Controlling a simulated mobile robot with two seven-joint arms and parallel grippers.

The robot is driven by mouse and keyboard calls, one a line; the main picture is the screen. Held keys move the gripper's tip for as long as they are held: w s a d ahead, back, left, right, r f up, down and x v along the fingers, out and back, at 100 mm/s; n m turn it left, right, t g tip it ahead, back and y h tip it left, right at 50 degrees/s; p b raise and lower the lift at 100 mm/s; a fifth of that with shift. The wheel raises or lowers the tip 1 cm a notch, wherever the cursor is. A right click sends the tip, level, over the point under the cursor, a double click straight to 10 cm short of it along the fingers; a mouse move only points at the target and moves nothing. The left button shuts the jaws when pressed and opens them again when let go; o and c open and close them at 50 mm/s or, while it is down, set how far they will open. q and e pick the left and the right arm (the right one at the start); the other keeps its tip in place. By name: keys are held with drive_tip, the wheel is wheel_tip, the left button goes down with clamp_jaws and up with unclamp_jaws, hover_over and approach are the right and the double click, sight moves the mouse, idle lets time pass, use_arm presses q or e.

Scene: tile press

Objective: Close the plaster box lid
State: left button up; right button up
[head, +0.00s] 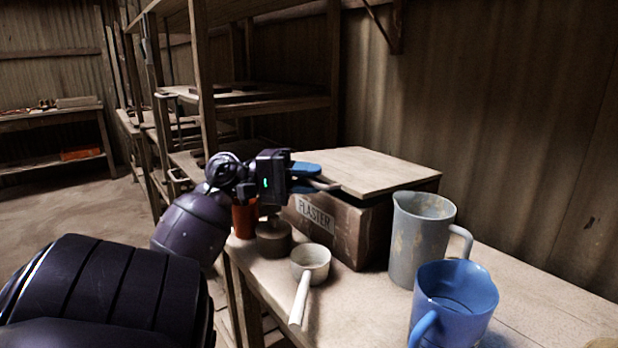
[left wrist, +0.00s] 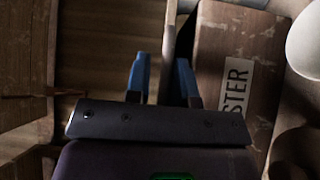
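The plaster box (head: 347,224) is a brown box with a "PLASTER" label, standing on the bench against the wall. Its flat pale wooden lid (head: 375,168) lies over the top, with a dark gap under its front edge. My left gripper (head: 318,178) is at the lid's front left corner. In the left wrist view its two blue fingers (left wrist: 160,65) are apart, with the lid's thin edge (left wrist: 169,40) between them and the labelled box side (left wrist: 236,50) to the right. I cannot tell whether a finger touches the lid. My right gripper is not in view.
On the bench (head: 375,305) stand a grey jug (head: 416,240) right of the box, a blue jug (head: 455,300) in front, a white ladle-like pot (head: 310,262), a brown round weight-like object (head: 273,238) and an orange cup (head: 244,218). Wooden shelves (head: 265,105) rise behind.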

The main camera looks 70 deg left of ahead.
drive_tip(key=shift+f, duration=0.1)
use_arm(q)
drive_tip(key=shift+r, duration=0.1)
